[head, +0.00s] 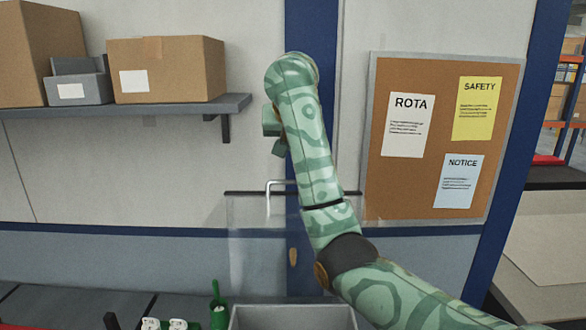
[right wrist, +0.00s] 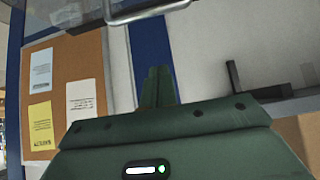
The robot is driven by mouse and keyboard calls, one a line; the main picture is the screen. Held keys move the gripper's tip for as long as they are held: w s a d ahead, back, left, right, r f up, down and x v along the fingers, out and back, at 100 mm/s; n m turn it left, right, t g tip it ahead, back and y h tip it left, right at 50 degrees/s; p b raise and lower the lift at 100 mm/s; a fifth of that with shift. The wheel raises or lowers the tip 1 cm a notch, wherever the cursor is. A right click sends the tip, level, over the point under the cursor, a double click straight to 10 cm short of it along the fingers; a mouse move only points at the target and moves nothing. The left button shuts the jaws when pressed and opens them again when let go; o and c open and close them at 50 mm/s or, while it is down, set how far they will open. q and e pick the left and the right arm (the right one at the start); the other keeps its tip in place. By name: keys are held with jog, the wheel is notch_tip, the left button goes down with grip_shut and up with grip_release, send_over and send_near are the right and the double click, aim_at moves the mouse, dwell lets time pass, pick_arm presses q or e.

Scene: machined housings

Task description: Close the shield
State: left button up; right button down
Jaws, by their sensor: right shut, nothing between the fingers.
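The shield (head: 255,245) is a clear panel with a dark top edge, standing upright in the lower middle of the head view. Its pale bent handle (head: 268,187) sticks up at the top edge. A metal bar of the handle also crosses the top of the right wrist view (right wrist: 150,12). My right arm reaches up from the lower right, partly in front of the shield. My right gripper (head: 279,147) is shut and empty, above the handle and apart from it. Its fingers show together in the right wrist view (right wrist: 158,72). My left gripper is not in view.
A grey open bin (head: 290,318) stands below the shield. A shelf (head: 150,109) with boxes is on the wall at left; a corkboard (head: 440,190) hangs at right.

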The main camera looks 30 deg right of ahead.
jog(key=x, duration=0.3)
jog(key=p+x, duration=0.1)
jog(key=x, duration=0.1)
jog(key=p+x, duration=0.1)
jog(key=x, duration=0.2)
jog(key=shift+s+d+f, duration=0.2)
jog(key=shift+f, duration=0.25)
jog(key=s, duration=0.1)
jog(key=s+a+f+p, duration=0.1)
jog(key=shift+s+a, duration=0.3)
jog(key=shift+s+a+f, duration=0.1)
jog(key=shift+s+a, duration=0.05)
jog(key=shift+s, duration=0.15)
jog(key=shift+w+f, duration=0.15)
jog(key=shift+w, duration=0.1)
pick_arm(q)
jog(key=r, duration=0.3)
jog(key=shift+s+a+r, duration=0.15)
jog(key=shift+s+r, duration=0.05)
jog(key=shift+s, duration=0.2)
